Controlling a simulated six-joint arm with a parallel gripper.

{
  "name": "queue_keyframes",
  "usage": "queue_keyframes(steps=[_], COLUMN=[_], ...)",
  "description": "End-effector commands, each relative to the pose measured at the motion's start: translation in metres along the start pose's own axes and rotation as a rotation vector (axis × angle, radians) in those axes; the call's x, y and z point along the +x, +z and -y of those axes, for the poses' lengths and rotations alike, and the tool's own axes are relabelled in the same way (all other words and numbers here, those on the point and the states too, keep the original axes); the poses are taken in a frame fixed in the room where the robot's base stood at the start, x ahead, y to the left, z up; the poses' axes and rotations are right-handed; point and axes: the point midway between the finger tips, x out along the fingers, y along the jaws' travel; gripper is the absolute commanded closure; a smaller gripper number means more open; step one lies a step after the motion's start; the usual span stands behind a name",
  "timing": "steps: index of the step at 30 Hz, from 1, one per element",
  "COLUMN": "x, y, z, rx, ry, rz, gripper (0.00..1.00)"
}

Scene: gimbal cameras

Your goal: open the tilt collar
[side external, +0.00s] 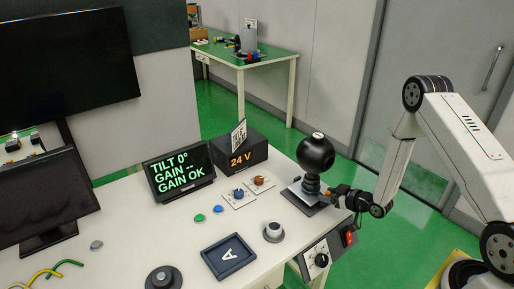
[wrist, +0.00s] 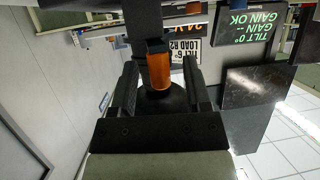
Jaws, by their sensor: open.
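The gimbal camera (side external: 316,153) is a black ball with a white spot on top. It stands on a ribbed black neck above a flat base plate (side external: 303,196) at the table's right edge. My gripper (side external: 340,191) is at the neck, coming from the right. In the wrist view my gripper (wrist: 160,88) is open, with a finger on each side of an orange cylinder (wrist: 158,68) on a black part. This looks like the tilt collar's handle; I cannot tell whether the fingers touch it. A display (side external: 180,170) reads TILT 0°, GAIN -- and GAIN OK.
A black 24 V box (side external: 239,153) with a card on top stands behind. Blue (side external: 239,193) and orange (side external: 259,181) knobs sit left of the gimbal. A silver knob (side external: 273,231), an A tray (side external: 228,256) and a switch panel (side external: 320,258) are nearer the front.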

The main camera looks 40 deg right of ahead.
Motion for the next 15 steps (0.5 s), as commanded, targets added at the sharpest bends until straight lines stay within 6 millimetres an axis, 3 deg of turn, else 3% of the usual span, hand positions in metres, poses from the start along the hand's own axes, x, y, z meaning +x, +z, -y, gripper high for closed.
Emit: queue_keyframes(steps=[11,13,15], x=[0.0051,0.0050,0.0050], y=[0.0002,0.0002,0.0002], z=[0.0000,0.0000,0.0000], rx=[0.002,0.001,0.001], ry=[0.001,0.001,0.001], rz=[0.000,0.000,0.000], gripper=[0.39,0.55,0.77])
